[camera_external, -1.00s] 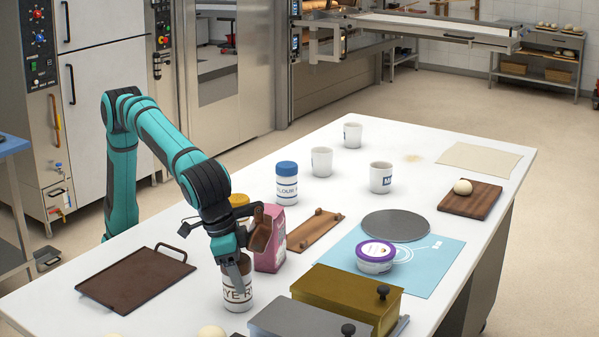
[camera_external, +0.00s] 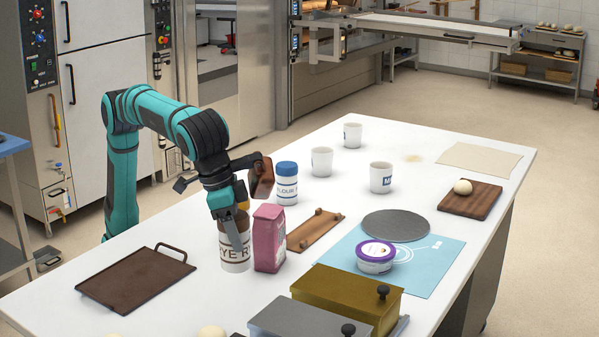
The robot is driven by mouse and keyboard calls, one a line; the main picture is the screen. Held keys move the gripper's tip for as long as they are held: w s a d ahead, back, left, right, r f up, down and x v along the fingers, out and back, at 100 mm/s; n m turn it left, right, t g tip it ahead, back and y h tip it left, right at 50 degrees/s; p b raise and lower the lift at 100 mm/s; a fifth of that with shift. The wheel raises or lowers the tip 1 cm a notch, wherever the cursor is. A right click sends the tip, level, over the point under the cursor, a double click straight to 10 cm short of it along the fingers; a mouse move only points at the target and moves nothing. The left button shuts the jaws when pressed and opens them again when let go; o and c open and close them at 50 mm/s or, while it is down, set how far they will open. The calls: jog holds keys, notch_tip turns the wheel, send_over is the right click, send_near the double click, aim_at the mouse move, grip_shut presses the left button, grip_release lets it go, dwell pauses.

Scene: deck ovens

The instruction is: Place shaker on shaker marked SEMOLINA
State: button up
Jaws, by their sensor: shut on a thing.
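My gripper (camera_external: 238,243) is shut on a white shaker (camera_external: 234,264) with a brown top and dark lettering that reads in part "YE R". It holds this shaker upright, left of the pink bag. A yellow top (camera_external: 243,204) shows just behind my gripper; the rest of that container is hidden by my gripper and the held shaker, so its label cannot be read. Another white shaker (camera_external: 287,187) with a blue lid and partly readable "FLOUR" lettering stands farther back on the table. No SEMOLINA lettering is readable.
The pink bag (camera_external: 269,240) stands close right of the held shaker. A brown tray (camera_external: 135,281) lies left, a wooden board (camera_external: 315,231) right. Metal boxes (camera_external: 347,297) stand at the front. White cups (camera_external: 381,178) stand at the back. The table (camera_external: 195,307) is clear before the shaker.

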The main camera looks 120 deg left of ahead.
notch_tip(320, 180, up, 17)
jog(key=s+a+r+n, duration=0.2)
jog(key=s+a, duration=0.5)
jog(key=a, duration=0.6)
jog(key=s+a+f+n, duration=0.2)
jog(key=s+a, duration=0.9)
jog(key=shift+g+y, duration=0.4)
jog(key=shift+f, duration=7.4)
jog(key=o, duration=1.1)
jog(key=shift+f, duration=0.15)
